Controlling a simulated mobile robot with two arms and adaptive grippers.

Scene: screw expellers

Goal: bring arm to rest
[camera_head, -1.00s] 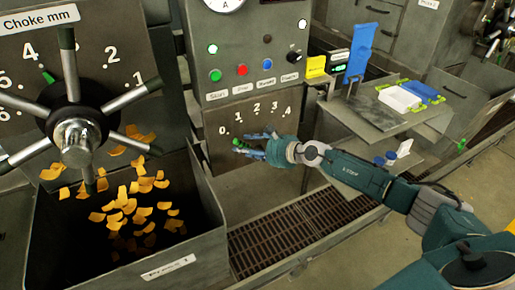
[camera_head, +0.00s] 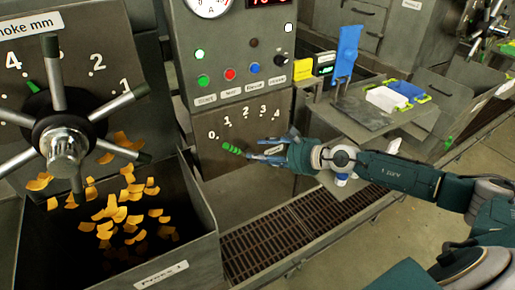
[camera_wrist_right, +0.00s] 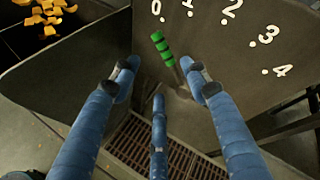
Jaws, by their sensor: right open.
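My right gripper (camera_head: 268,153), with blue fingers, is open and empty in front of the grey panel with a 0-to-4 scale (camera_head: 196,158). The green ribbed lever handle (camera_head: 232,149) sits just left of its fingertips, below the low end of the scale. In the right wrist view my right gripper (camera_wrist_right: 160,85) has three fingers spread, and the green handle (camera_wrist_right: 162,48) shows beyond them near the 0 mark, with no finger seen closed on it. My right arm reaches in from the right. My left gripper is not in view.
A spoked handwheel (camera_head: 64,145) stands at left above an open bin (camera_head: 205,225) with falling orange flakes. Buttons line the control panel above. A side shelf (camera_head: 365,115) with trays and a blue upright piece stands behind my right arm. A floor grate (camera_head: 270,245) lies below.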

